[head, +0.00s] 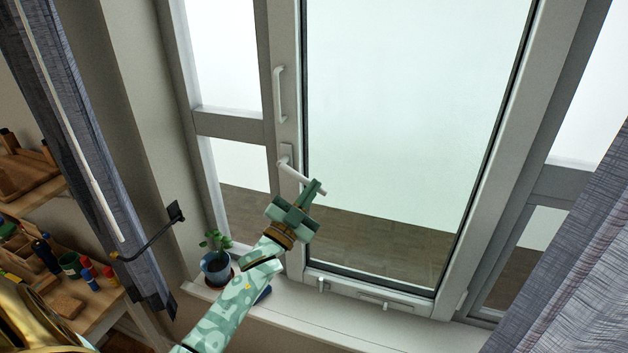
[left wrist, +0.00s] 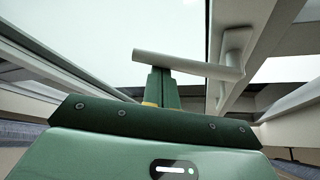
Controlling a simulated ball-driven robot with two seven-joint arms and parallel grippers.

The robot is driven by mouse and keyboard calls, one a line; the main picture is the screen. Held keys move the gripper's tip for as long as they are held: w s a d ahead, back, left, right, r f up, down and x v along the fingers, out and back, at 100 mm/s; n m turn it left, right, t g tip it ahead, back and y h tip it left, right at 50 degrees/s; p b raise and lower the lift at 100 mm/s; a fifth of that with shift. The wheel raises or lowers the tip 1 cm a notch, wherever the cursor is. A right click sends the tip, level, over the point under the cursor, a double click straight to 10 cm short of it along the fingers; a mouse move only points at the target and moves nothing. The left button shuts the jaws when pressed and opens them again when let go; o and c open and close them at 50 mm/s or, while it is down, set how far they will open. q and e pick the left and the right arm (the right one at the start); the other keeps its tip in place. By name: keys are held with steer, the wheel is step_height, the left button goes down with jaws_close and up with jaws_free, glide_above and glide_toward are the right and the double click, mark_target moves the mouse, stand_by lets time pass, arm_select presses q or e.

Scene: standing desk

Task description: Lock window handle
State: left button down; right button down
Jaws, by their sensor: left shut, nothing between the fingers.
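The white window handle (head: 300,177) is on the left stile of the large glazed sash (head: 410,110). Its lever sticks out to the right and slightly down in the head view. My left gripper (head: 315,187) is shut and empty, with its fingertips close to the lever's free end. In the left wrist view the lever (left wrist: 188,64) crosses just beyond the tips of my left gripper (left wrist: 160,72). I cannot tell whether they touch. My right gripper is not in view.
A fixed white pull bar (head: 279,95) is above the handle. A potted plant (head: 217,266) stands on the sill (head: 330,320) beside my left arm. Curtains hang at both sides, the left one (head: 75,140) near a dark holdback (head: 176,212). Shelves with small items are at the far left.

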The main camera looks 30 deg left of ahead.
arm_select(q)
steer(key=s+a+f+m+g+h+p, duration=0.1)
steer(key=a+f+m+g+h+p, duration=0.2)
steer(key=m, duration=1.1)
steer(key=shift+s+a+f+m+g+h, duration=0.4)
steer(key=shift+a+f+g, duration=0.75)
steer(key=shift+a+g, duration=0.85)
steer(key=shift+a+t, duration=0.3)
steer(key=shift+a, duration=0.05)
